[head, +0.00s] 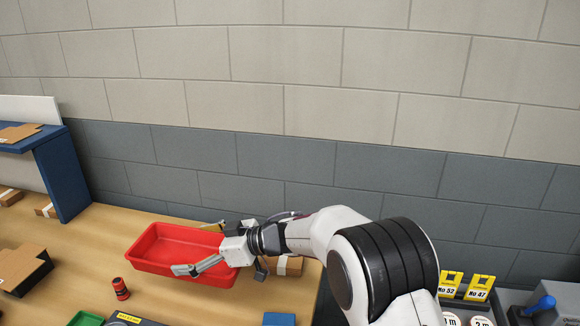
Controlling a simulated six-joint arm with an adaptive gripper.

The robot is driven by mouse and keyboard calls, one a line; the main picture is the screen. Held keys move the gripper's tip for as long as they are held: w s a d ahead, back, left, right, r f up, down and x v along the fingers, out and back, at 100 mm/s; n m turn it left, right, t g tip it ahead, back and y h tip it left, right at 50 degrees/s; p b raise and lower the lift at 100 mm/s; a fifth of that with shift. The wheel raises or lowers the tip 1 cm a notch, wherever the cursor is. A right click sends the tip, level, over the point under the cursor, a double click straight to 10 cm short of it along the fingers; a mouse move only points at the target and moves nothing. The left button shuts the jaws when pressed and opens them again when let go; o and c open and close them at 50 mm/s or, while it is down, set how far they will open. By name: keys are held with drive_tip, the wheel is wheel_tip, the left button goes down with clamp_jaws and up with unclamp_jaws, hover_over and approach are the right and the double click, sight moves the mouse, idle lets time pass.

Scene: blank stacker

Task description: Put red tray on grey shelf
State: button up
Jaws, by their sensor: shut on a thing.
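The red tray (165,246) is an open, shallow rectangular bin, at the left centre of the head view over the wooden table. It looks roughly level, and I cannot tell whether it touches the table. My gripper (205,250) is at the tray's right end, shut on it. One pale finger shows in front of the tray's near side; the far finger is mostly hidden, so the exact contact is unclear. No clearly grey shelf shows; a blue-sided shelf (63,176) with a pale back panel stands at the left edge.
Cardboard boxes lie on the shelf and on the wooden table (85,270). A small red can (120,288) stands just in front of the tray. A green bin (86,319) is at the bottom edge. A box (288,266) sits behind my wrist. A brick wall closes the back.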

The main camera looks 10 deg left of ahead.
drive_tip(key=shift+w+r, duration=0.1)
drive_tip(key=shift+w+r, duration=0.1)
drive_tip(key=shift+w, duration=0.1)
drive_tip(key=shift+w+d+f+m+t, duration=0.3)
drive_tip(key=shift+w+f+m+t, duration=0.1)
drive_tip(key=shift+m+t, duration=0.15)
drive_tip(key=w+d+f+m+t+h, duration=0.15)
drive_tip(key=w+d+m+t, duration=0.3)
drive_tip(key=d, duration=0.95)
drive_tip(key=w+d+m+t+h, duration=0.35)
drive_tip(key=w+d+t, duration=0.2)
drive_tip(key=d, duration=0.75)
drive_tip(key=s+d+r+m+t+h, duration=0.1)
drive_tip(key=d+m+h, duration=0.3)
drive_tip(key=d, duration=1.3)
drive_tip(key=s+d+r+m+t+h, duration=0.1)
drive_tip(key=d+m+h, duration=0.4)
drive_tip(key=d, duration=1.2)
drive_tip(key=shift+s+r+t, duration=0.2)
drive_tip(key=shift+s+t, duration=0.25)
drive_tip(key=shift+s, duration=0.1)
drive_tip(key=shift+a, duration=0.1)
